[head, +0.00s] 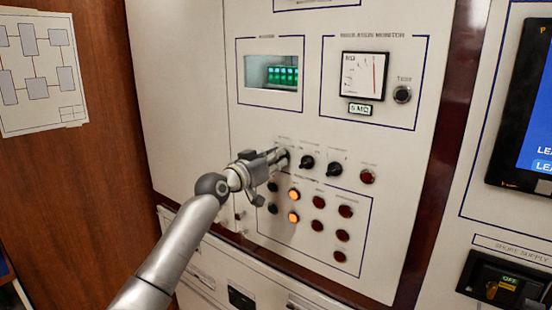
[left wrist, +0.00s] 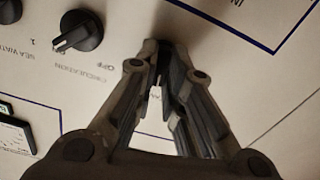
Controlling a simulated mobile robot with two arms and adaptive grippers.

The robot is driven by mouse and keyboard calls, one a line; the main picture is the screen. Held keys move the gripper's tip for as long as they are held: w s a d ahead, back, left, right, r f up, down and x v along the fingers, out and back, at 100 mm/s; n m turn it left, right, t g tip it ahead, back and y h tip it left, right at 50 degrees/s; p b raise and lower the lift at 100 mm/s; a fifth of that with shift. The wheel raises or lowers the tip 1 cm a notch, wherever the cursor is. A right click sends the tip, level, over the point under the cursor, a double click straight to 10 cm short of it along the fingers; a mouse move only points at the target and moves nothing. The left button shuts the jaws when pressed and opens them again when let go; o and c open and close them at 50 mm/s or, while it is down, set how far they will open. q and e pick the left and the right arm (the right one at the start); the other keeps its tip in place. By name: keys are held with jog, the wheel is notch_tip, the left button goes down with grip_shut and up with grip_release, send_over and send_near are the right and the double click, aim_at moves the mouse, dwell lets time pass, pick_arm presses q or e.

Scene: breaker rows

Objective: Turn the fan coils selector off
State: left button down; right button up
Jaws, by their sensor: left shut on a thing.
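My left gripper (head: 281,157) reaches the left end of the row of selector knobs on the pale panel. It is shut on a dark selector knob, which its fingers mostly hide in the head view. In the left wrist view the fingers (left wrist: 162,48) converge on a dark shape at the top middle. That knob's label and pointer cannot be read, so I cannot confirm that it is the fan coils selector. A neighbouring black knob (left wrist: 78,32) with a white pointer line shows upper left, beside upside-down lettering that includes OFF. My right gripper is not in view.
Two black selectors (head: 307,162) (head: 334,169) and a red lamp (head: 367,176) sit right of the gripper. Amber lamps (head: 294,195) and several red lamps (head: 345,211) are below. A meter (head: 362,75) and a green-lit display (head: 283,76) are above.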

pick_arm(q)
jog(key=shift+w+a+n+p, duration=0.1)
jog(key=shift+n+p, duration=0.9)
jog(key=shift+n, duration=2.4)
jog(key=c, duration=1.5)
grip_release()
jog(key=shift+f, duration=0.1)
jog(key=shift+a, duration=0.1)
jog(key=v, duration=1.2)
